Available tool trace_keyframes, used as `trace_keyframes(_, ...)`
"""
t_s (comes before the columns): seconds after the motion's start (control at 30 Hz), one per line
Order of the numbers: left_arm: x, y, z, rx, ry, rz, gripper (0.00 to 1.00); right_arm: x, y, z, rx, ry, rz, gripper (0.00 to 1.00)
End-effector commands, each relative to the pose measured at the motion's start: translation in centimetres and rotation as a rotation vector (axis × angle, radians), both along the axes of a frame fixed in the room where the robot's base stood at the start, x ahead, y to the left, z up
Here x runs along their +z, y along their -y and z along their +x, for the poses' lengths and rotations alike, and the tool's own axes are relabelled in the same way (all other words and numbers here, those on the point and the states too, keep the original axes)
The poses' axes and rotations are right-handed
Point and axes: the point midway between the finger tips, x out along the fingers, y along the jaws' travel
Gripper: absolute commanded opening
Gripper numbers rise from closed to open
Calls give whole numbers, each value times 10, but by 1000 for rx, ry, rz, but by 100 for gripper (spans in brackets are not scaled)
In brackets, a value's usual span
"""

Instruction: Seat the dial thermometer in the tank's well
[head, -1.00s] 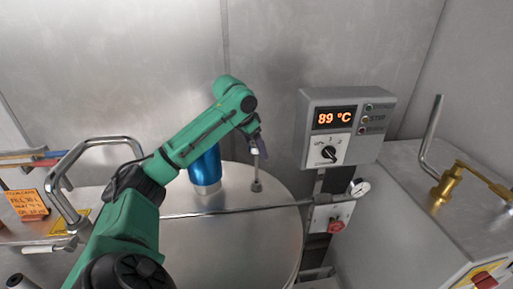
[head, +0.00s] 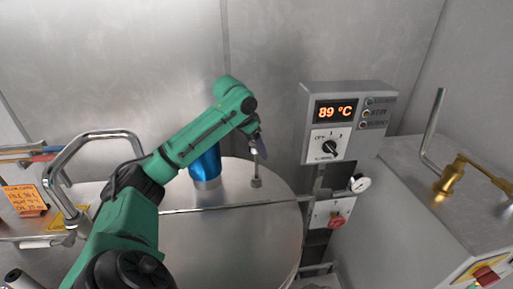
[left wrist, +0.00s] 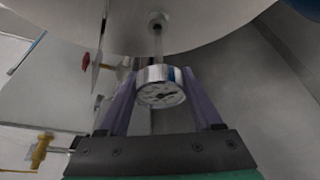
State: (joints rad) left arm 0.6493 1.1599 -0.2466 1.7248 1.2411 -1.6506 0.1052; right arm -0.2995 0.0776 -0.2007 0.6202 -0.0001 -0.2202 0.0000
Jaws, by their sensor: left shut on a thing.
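The dial thermometer (left wrist: 160,87) is between the two purple fingers of my left gripper (left wrist: 166,100), which is shut on it. Its white face and metal rim show in the left wrist view. Its thin stem runs to the small round well (left wrist: 157,19) on the tank. In the head view my left gripper (head: 257,142) is above the tank lid (head: 235,235), with the stem upright over the well (head: 257,183). The stem's tip meets the well, but I cannot tell how far it is inside. The thermometer's head is mostly hidden by the gripper there. My right gripper is not in view.
A blue cylinder (head: 205,165) stands on the lid just behind my left arm. A control box (head: 345,120) reading 89 °C is to the right, with a small gauge (head: 360,183) and red knob (head: 337,221) below. A bent metal handle (head: 75,165) rises at left.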

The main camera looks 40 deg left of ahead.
Motion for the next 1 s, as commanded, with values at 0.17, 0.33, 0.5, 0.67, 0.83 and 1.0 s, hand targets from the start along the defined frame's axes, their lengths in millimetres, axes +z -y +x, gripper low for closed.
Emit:
trace_keyframes(0.17, -6, 0, 0, 0, 0, 1, 6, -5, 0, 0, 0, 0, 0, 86)
trace_keyframes(0.33, -12, 0, 0, 0, 0, 1, 6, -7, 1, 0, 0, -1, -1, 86)
trace_keyframes(0.5, -17, 0, -1, 0, 0, 1, 6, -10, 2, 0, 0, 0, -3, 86)
trace_keyframes(0.67, -17, 0, 0, 0, 1, 1, 6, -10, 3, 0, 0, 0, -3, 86)
trace_keyframes(0.83, -17, 0, 0, 0, 1, 1, 6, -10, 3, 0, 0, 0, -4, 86)
trace_keyframes(1.0, -21, 0, 0, 0, 1, 1, 6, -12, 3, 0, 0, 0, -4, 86)
